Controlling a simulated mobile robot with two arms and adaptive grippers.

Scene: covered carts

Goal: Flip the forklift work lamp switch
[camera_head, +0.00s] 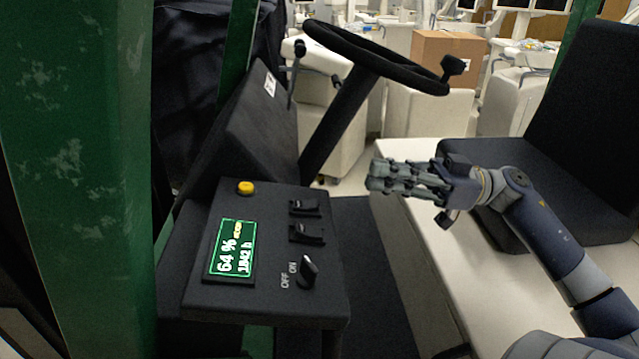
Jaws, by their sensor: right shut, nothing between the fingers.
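A black toggle switch (308,271) sits at the front right of the dark control panel (270,290), beside the white labels OFF and ON. Its knob leans up near the ON label. Two black rocker switches, one farther back (305,207) and one nearer (307,234), sit behind it. My right gripper (374,177) is shut and empty. It is in the air to the right of the panel and higher in the picture than the switches, pointing left, apart from all of them. My left gripper is not in view.
The steering wheel (372,52) stands behind the panel. A yellow button (245,187) and a lit display (232,248) are on the panel's left. A green post (75,150) fills the left side. The black seat (595,105) is at the right.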

